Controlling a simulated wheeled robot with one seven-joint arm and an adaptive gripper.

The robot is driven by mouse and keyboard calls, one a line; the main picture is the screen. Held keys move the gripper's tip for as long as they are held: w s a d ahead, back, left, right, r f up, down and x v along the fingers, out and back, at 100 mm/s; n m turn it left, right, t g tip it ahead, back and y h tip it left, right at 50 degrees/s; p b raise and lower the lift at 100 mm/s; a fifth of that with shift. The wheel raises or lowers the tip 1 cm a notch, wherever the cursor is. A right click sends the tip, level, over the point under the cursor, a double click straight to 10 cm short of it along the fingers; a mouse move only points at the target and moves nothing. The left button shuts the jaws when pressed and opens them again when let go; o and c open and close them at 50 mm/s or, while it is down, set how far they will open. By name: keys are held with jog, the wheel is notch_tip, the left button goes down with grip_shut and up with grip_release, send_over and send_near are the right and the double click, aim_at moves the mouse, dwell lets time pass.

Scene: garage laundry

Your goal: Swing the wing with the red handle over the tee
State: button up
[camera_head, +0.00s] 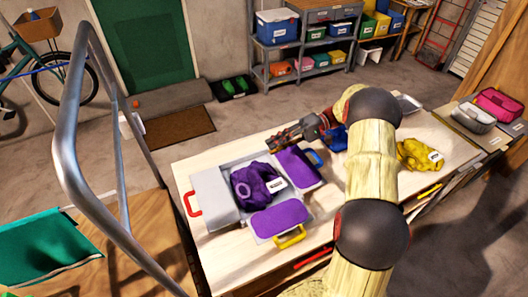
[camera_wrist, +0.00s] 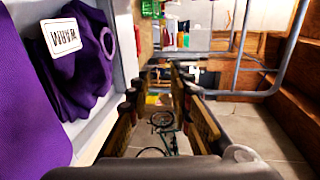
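The purple tee (camera_head: 257,186), with a white label, lies bunched in the middle of a grey folding board on the table. The grey wing (camera_head: 213,198) with the red handle (camera_head: 194,204) lies at the tee's left. A purple-topped wing (camera_head: 297,168) with a blue handle (camera_head: 316,158) is at the right, and another (camera_head: 279,219) with a yellow handle (camera_head: 289,238) is at the front. My gripper (camera_head: 275,144) is over the board's far side, pointing left, apart from the red handle. In the wrist view its fingers (camera_wrist: 165,78) are spread and empty, with the tee (camera_wrist: 85,65) at left.
A yellow cloth (camera_head: 419,154) and a blue cloth (camera_head: 334,138) lie farther right on the table (camera_head: 385,176). A metal rail (camera_head: 75,130) stands at the left. Shelves with bins (camera_head: 305,45) stand at the back. Floor beyond the table is mostly clear.

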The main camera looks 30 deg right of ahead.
jog(key=shift+d+r, duration=0.15)
jog(key=shift+d, duration=0.35)
